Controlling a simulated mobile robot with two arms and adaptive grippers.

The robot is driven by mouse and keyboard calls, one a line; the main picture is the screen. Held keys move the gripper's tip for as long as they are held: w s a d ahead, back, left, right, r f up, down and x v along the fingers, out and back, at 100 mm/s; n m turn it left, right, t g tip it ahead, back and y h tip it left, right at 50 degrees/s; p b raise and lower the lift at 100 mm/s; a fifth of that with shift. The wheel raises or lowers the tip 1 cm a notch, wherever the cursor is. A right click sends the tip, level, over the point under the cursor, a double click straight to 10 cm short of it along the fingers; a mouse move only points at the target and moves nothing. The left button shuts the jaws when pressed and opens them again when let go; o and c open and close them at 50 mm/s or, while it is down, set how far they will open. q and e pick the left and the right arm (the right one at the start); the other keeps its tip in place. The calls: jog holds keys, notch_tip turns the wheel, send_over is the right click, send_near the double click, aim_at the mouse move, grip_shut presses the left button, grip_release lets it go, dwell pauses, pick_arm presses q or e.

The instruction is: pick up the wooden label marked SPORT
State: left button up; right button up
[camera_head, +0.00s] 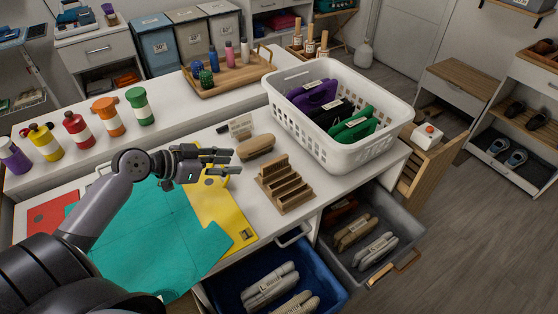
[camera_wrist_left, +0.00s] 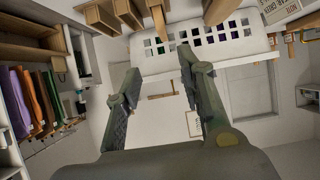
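My left gripper (camera_head: 236,161) is over the white counter, above the edge of the yellow sheet. In the left wrist view the left gripper (camera_wrist_left: 158,60) has its two fingers well apart, with nothing between them. A slotted wooden rack (camera_head: 287,184) stands on the counter to the right of the gripper. A small pale sign-like piece (camera_head: 240,127) stands farther back, with dark marks too small to read. I cannot make out the word SPORT on anything. Wooden pieces (camera_wrist_left: 157,20) show beyond the fingers at the top of the wrist view. My right gripper is not in view.
A white basket (camera_head: 349,149) with folded items stands right of the rack. A wooden brush-like block (camera_head: 256,147) lies behind the rack. Teal (camera_head: 200,240) and yellow sheets (camera_head: 225,218) cover the counter's front. Blue (camera_head: 337,295) and grey (camera_head: 415,236) open drawers jut out below.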

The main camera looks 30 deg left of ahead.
pick_arm(q)
jog(key=p, duration=0.3)
send_near(273, 161)
jog(key=x, duration=0.4)
jog(key=shift+d, duration=0.25)
jog(key=shift+w+d+f, duration=0.3)
jog(key=shift+w, duration=0.15)
jog(key=shift+w+d+f, duration=0.2)
jog(key=shift+w, duration=0.3)
jog(key=p+x, duration=0.1)
jog(key=x, duration=0.3)
jog(key=shift+w+a+f+p, duration=0.1)
jog(key=shift+a+f+p, duration=0.05)
jog(key=shift+p, duration=0.2)
jog(key=shift+c, duration=0.3)
grip_shut()
